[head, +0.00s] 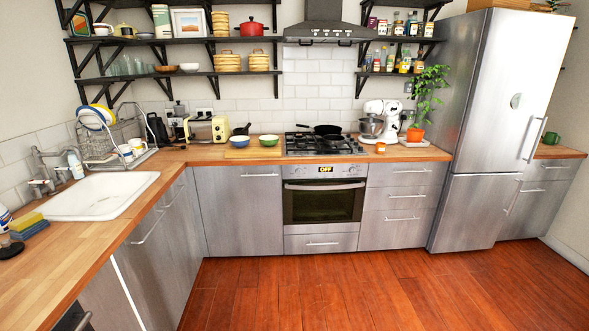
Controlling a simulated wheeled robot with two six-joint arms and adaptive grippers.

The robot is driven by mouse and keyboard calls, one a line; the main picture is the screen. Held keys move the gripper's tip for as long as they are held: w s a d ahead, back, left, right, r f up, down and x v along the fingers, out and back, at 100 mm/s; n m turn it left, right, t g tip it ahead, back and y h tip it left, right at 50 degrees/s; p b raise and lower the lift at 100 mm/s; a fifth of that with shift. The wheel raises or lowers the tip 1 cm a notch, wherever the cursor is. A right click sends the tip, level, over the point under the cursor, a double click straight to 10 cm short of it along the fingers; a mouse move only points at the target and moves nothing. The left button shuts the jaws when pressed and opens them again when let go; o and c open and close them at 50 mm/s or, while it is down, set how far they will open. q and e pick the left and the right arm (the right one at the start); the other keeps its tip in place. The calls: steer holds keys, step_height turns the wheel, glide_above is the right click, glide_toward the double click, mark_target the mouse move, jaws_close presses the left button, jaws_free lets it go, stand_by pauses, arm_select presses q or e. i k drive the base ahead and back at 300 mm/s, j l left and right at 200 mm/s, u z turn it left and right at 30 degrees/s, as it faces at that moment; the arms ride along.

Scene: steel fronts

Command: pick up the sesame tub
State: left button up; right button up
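A small orange tub (380,147) stands on the wooden counter right of the hob, in front of the stand mixer. It may be the sesame tub, but its label is too small to read. Several small jars (405,64) also stand on the right wall shelves, and I cannot tell whether one of them is sesame. Neither of my grippers shows in the head view.
The stand mixer (382,119) and a potted plant (415,134) stand close behind the tub. A black pan (327,129) sits on the hob (300,145). The tall steel fridge (490,115) bounds the counter at right. The wooden floor (345,290) is clear.

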mark_target(380, 146)
steer(key=i, duration=0.6)
steer(key=i+z, duration=0.15)
steer(key=i, duration=0.45)
steer(key=i+j, duration=0.15)
steer(key=i, duration=0.45)
steer(key=i+j+z, duration=0.15)
steer(key=i, duration=0.45)
steer(key=i+j, duration=0.15)
steer(key=i, duration=0.45)
steer(key=l+z, duration=0.05)
